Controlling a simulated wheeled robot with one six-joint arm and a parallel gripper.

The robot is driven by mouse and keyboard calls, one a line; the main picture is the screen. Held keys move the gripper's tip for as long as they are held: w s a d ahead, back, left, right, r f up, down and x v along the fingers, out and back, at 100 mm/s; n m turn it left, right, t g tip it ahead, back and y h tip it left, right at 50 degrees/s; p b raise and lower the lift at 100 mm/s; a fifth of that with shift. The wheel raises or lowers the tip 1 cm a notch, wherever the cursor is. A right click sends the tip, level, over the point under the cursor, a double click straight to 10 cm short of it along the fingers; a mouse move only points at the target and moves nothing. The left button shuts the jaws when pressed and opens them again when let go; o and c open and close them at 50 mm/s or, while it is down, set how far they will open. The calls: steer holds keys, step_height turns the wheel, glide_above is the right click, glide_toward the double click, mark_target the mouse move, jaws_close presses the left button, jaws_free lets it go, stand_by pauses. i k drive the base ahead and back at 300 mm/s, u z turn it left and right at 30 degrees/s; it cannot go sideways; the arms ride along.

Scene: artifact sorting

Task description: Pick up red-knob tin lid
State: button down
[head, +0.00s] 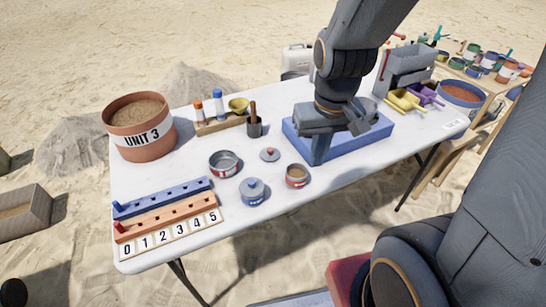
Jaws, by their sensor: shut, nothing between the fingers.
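The red-knob tin lid (270,154) is a small grey disc with a reddish knob, lying flat on the white table (200,186) near its middle. It is uncovered and apart from the tins around it. My gripper (319,157) is shut and empty, low at the near left part of the blue tray (368,141), to the right of the lid. The arm hides part of the tray. I cannot tell whether the fingertips touch anything.
An open empty tin (223,164), a lidded blue-labelled tin (254,193) and a red-labelled tin with brown contents (297,176) stand around the lid. Pegged racks (165,207) lie left.

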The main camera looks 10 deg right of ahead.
mark_target(268, 155)
steer(key=u, duration=0.55)
steer(key=k, duration=1.3)
steer(key=z, duration=0.05)
steer(key=i, duration=0.55)
steer(key=z, duration=0.8)
steer(key=i, duration=0.6)
steer(key=u, duration=0.6)
steer(key=i, duration=0.75)
steer(key=u, duration=0.75)
